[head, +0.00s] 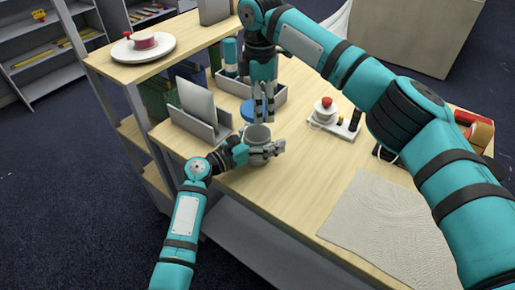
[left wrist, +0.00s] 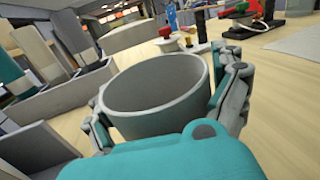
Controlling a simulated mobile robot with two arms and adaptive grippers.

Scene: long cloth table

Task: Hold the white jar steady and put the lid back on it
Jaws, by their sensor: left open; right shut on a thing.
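The white jar (head: 257,134) stands upright on the table with its mouth open; it looks grey and empty in the left wrist view (left wrist: 158,92). My left gripper (head: 264,150) is open around the jar, with a finger on each side in the left wrist view (left wrist: 165,105). Whether the fingers touch it is unclear. My right gripper (head: 264,115) points down just above and behind the jar, shut. A blue round piece, seemingly the lid (head: 247,111), shows at its fingers; their contact is partly hidden. The jar's lower part is partly hidden by my left gripper.
A grey holder with a upright panel (head: 197,105) stands left of the jar. A bin (head: 270,96) is behind. A red-buttoned device (head: 325,107) stands to the right. A pale cloth (head: 385,215) lies front right; bare table (head: 290,190) lies between.

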